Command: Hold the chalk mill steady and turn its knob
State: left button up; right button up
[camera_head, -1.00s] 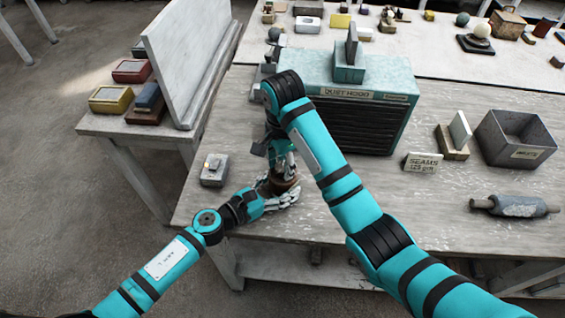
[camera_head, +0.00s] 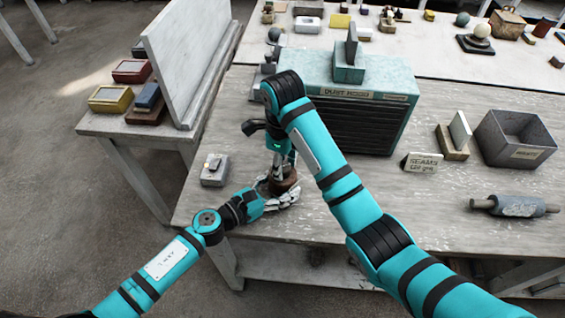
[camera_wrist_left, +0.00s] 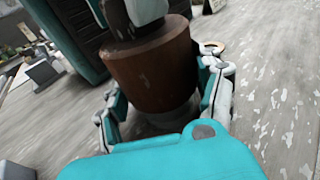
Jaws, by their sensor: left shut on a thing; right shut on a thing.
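The chalk mill (camera_head: 283,181) is a brown, wooden-looking cylinder standing near the left front of the table. It also shows large in the left wrist view (camera_wrist_left: 152,68), with a darker top part. My left gripper (camera_head: 282,197) is shut around its lower body, with fingers on both sides (camera_wrist_left: 165,105). My right gripper (camera_head: 282,172) points down from above and is shut on the top of the mill. The knob is hidden by the right gripper's fingers in the head view.
A small grey box (camera_head: 214,170) sits just left of the mill. A teal hood (camera_head: 390,75) with a dark slatted front stands behind. A grey bin (camera_head: 510,150), a sign (camera_head: 422,163) and a roller (camera_head: 518,206) are on the right. The table's front edge is close.

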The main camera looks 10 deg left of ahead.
jog(key=shift+m, duration=2.2)
jog(key=o, duration=1.2)
jog(key=shift+d, duration=0.1)
jog(key=shift+c, duration=0.2)
